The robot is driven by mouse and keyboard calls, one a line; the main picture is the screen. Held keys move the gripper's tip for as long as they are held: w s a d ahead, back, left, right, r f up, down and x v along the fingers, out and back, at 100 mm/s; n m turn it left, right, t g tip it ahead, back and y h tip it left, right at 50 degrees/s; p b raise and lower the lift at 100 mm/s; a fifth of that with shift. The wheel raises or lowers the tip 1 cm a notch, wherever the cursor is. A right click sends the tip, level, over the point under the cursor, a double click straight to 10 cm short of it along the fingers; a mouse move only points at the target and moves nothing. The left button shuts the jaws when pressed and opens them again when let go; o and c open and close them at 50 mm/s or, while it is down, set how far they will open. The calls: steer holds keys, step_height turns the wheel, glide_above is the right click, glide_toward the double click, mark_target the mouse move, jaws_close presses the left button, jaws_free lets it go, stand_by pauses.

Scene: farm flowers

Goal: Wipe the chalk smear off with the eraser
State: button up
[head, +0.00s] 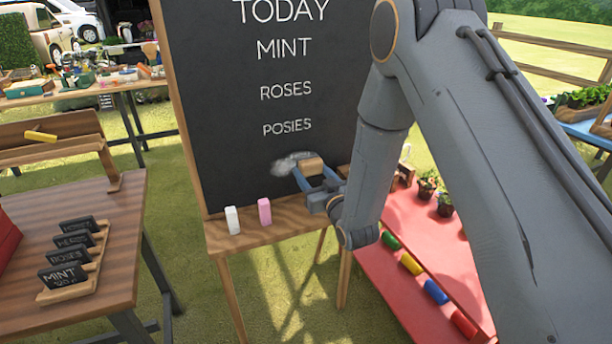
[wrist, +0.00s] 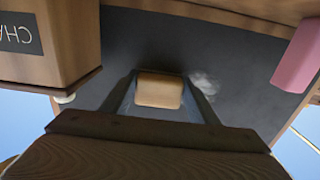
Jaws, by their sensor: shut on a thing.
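The chalk smear (head: 290,162) is a pale grey-white patch low on the blackboard (head: 222,110), below the word POSIES. The eraser (head: 312,164) is a light wooden block. My gripper (head: 314,178) is shut on it and holds it at the board, over or just beside the right end of the smear. In the wrist view the eraser (wrist: 159,90) sits between my fingers, and the smear (wrist: 205,84) shows just to its right. Whether the eraser's face touches the board is hidden.
A white chalk (head: 232,220) and a pink chalk (head: 264,211) stand on the wooden ledge (head: 248,237) below the board. A table with small plant signs (head: 68,265) is at the left. A red stand (head: 425,265) with coloured pieces is at the right.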

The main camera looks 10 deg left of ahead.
mark_target(322, 170)
steer(key=shift+w+d+b, duration=0.25)
steer(key=shift+w+d, duration=0.25)
steer(key=shift+d, duration=0.25)
steer(key=shift+w+d+b, duration=0.2)
steer(key=shift+w+d, duration=0.25)
steer(key=shift+d, duration=0.25)
steer(key=shift+s+a, duration=0.1)
